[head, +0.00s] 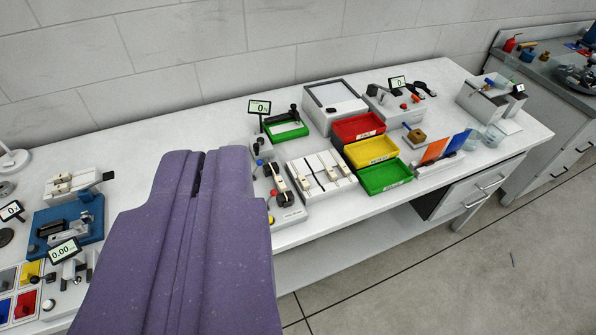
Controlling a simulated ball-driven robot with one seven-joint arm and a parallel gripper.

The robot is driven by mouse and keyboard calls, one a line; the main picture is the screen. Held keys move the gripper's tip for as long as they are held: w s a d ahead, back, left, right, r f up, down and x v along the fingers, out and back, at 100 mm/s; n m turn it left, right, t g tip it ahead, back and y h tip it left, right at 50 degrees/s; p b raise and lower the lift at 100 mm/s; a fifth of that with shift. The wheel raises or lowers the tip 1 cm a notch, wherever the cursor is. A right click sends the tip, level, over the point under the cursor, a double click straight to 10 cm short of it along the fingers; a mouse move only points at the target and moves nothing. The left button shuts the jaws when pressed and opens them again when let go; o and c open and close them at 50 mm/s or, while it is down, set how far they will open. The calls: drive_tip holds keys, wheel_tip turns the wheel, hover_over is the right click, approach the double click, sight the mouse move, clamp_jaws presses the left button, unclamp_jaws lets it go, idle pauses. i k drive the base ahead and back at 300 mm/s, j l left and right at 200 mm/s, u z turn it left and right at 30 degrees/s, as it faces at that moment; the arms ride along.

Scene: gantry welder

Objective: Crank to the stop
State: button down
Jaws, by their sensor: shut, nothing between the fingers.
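My gripper (200,165) is the large purple shape rising from the bottom of the head view. Its two fingers are together with only a thin slit between them, and they hold nothing. It hides the part of the bench behind it. I cannot clearly pick out the crank. A green-topped device with a black handle (293,114) and a small display (259,107) stands right of my fingertips, apart from them in the picture. A grey box with a dark lever (382,94) stands farther right. A blue vise-like fixture (68,222) is at the left.
The white bench (180,125) runs along the wall, with its front edge at the right of my gripper. Red (342,128), yellow (357,152) and green (372,180) bins stand mid-bench. A slotted white block (320,172) is near my gripper. Open floor (450,270) lies in front.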

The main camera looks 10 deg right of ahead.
sight(260, 140)
drive_tip(key=i+u, duration=0.3)
drive_tip(key=i, duration=0.5)
drive_tip(key=i+l+u, duration=0.15)
drive_tip(key=i+u, duration=0.15)
drive_tip(key=i, duration=0.5)
